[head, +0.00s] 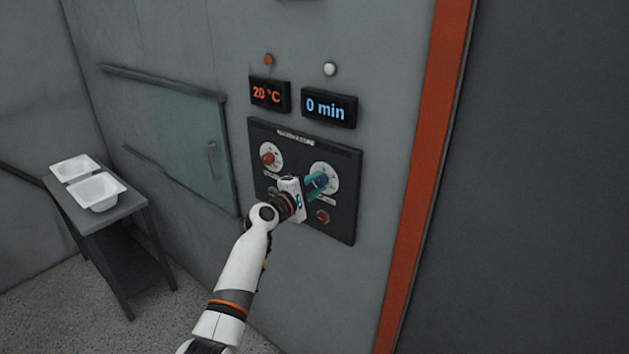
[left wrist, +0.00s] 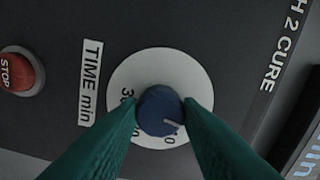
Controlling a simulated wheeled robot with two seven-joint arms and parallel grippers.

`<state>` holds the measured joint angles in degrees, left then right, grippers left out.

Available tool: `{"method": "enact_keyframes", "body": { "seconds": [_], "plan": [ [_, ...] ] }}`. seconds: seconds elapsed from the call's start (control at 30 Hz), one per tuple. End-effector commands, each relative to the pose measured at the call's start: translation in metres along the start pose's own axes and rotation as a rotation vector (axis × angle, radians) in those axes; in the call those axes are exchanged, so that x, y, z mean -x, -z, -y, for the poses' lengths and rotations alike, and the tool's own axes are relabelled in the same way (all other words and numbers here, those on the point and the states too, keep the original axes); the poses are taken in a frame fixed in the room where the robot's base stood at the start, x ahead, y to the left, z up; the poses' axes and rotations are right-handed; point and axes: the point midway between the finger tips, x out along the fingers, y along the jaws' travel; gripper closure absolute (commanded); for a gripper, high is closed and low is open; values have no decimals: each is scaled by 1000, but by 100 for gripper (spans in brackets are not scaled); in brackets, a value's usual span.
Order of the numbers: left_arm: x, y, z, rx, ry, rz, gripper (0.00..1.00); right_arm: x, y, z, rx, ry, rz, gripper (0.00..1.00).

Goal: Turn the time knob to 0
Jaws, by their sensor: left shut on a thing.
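The blue time knob (left wrist: 158,108) sits on a white round dial (left wrist: 195,78) labelled "TIME min" in the left wrist view. Its white mark points near a "0" on the dial. My left gripper (left wrist: 160,112) has its green fingers on both sides of the knob, shut on it. In the head view the left gripper (head: 316,183) reaches the right dial (head: 330,172) of the dark control panel (head: 345,220). The time display (head: 328,108) reads "0 min" in blue. Part of the dial's numbers is hidden by the fingers. My right gripper is not in view.
A red knob (head: 267,155) sits on the panel's left dial, under a display (head: 269,94) reading 20 °C. A red STOP button (left wrist: 20,72) is close to the time dial. White shells (head: 95,191) stand on a side table (head: 128,205) at left. An orange post (head: 428,170) rises at right.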

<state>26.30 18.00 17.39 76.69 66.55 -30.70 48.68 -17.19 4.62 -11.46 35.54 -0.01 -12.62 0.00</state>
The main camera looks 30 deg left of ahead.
Motion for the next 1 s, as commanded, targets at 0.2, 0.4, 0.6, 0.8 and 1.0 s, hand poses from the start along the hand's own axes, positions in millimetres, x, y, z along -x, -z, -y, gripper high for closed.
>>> {"method": "enact_keyframes", "body": {
  "seconds": [0.2, 0.4, 0.6, 0.8, 1.0],
  "plan": [
    [0, 0, 0, 135, -2, 0, 91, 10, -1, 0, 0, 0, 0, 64],
    [0, 0, -1, 203, -2, 1, 91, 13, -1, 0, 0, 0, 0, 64],
    [0, 0, -2, 231, -2, 1, 91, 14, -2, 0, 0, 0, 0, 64],
    [0, 0, -2, 236, -3, 1, 91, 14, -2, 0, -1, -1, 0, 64],
    [0, 0, -2, 235, -3, 1, 67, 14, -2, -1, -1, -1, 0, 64]
  ]
}}
